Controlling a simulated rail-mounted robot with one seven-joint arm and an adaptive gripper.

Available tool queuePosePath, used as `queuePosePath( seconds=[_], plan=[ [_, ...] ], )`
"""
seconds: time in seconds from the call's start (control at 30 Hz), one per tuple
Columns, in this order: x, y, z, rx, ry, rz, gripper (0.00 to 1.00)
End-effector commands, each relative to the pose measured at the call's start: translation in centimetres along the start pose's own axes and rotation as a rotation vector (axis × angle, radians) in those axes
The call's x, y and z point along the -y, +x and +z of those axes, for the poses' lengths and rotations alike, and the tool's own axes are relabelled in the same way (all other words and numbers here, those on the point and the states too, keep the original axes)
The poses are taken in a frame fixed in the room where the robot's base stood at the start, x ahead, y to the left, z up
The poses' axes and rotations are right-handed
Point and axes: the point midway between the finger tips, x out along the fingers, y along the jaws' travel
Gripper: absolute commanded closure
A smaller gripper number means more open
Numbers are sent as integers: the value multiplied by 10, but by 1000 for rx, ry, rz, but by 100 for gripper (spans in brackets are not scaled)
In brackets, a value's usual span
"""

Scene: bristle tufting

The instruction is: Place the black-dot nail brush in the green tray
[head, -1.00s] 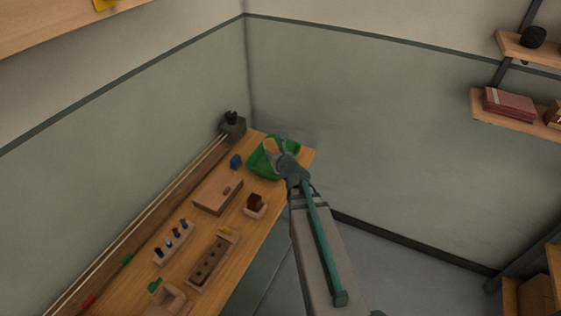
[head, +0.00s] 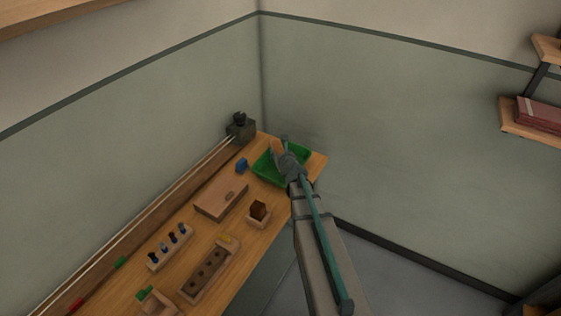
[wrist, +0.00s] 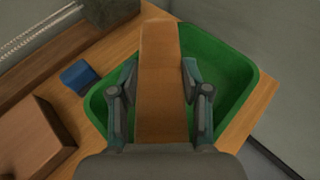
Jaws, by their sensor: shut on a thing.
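My gripper (wrist: 160,85) is shut on a long wooden brush body (wrist: 162,50), one finger on each side. No black dot shows on the face I see, and the bristles are hidden, so I cannot confirm its marking. The green tray (wrist: 245,62) lies beneath the brush and fingers in the wrist view. In the head view my gripper (head: 284,150) and the brush (head: 277,146) are over the green tray (head: 265,174) at the bench's far end. I cannot tell whether the brush touches the tray floor.
A blue block (wrist: 78,76) sits just left of the tray. A wooden box (head: 221,197), a small holder with a brown block (head: 259,210), a peg rack (head: 170,247) and a holed block (head: 208,270) stand nearer on the bench. Walls bound the far corner.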

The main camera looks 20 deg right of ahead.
Motion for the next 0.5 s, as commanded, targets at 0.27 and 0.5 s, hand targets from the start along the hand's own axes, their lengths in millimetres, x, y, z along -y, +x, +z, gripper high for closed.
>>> queuePosePath(
  seconds=[0.27, 0.5],
  plan=[
    [0, 14, -23, 1, 1, -1, 95],
    [0, 19, -35, 1, 2, -2, 95]
  ],
)
